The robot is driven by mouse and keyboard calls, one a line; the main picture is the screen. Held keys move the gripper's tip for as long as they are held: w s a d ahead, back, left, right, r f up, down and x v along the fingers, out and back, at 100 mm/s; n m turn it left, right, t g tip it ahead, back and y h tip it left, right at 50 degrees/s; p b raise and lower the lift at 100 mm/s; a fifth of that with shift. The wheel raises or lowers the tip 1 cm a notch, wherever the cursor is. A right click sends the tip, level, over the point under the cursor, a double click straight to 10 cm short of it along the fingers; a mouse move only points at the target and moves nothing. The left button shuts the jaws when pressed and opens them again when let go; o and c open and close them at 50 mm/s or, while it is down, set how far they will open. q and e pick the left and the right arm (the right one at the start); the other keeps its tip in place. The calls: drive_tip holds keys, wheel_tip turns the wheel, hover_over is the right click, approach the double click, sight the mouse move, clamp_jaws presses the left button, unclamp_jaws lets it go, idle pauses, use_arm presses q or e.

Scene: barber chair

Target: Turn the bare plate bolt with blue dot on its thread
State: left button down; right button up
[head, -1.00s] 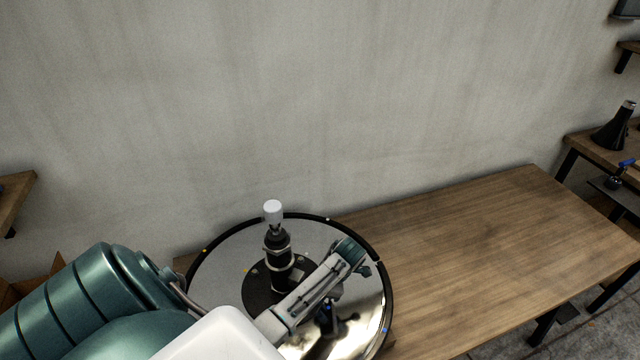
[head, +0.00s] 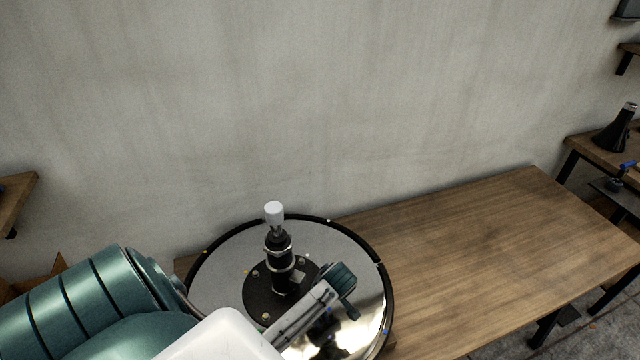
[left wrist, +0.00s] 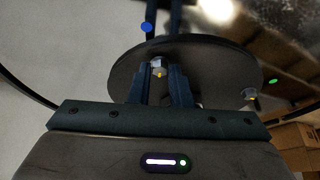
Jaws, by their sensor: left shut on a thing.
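A blue dot (left wrist: 147,26) shows just beyond this bolt. Another bolt (left wrist: 249,95) sits to the right, with a green dot (left wrist: 272,81) near it. In the head view the plate (head: 252,294) lies around the column foot, with a bolt (head: 266,317) bare at its front. The end of my left arm covers the plate's right side, so the held bolt is hidden there. My right gripper is not in view.
A column with a white top (head: 274,212) rises from the plate's middle. A shiny round base (head: 215,282) with a black rim and small coloured dots surrounds it. A bare wooden table (head: 490,230) stands to the right, and a wall is behind.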

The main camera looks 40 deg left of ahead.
use_arm(q)
drive_tip(key=m, duration=0.1)
drive_tip(key=m+t, duration=0.1)
drive_tip(key=m, duration=0.1)
drive_tip(key=shift+s+a+m+h, duration=0.1)
drive_tip(key=shift+s+m+h, duration=0.2)
drive_tip(key=shift+m, duration=0.1)
drive_tip(key=m, duration=0.1)
drive_tip(key=m+t, duration=0.1)
drive_tip(key=m, duration=0.1)
drive_tip(key=shift+a+m+t+h, duration=0.1)
drive_tip(key=shift+m+t+h, duration=0.2)
drive_tip(key=shift+s+a+m+t+h, duration=0.1)
drive_tip(key=shift+m+t+h, duration=0.3)
drive_tip(key=shift+m, duration=0.85)
drive_tip(key=shift+s+a+m+t+h, duration=0.15)
drive_tip(key=shift+m+h, duration=0.35)
drive_tip(key=shift+m, duration=0.75)
drive_tip(key=shift+w, duration=0.1)
drive_tip(key=c, duration=1.3)
unclamp_jaws()
drive_tip(key=shift+c, duration=0.2)
drive_tip(key=shift+r, duration=0.1)
drive_tip(key=b+v, duration=0.2)
drive_tip(key=v, duration=0.8)
drive_tip(key=shift+r, duration=0.3)
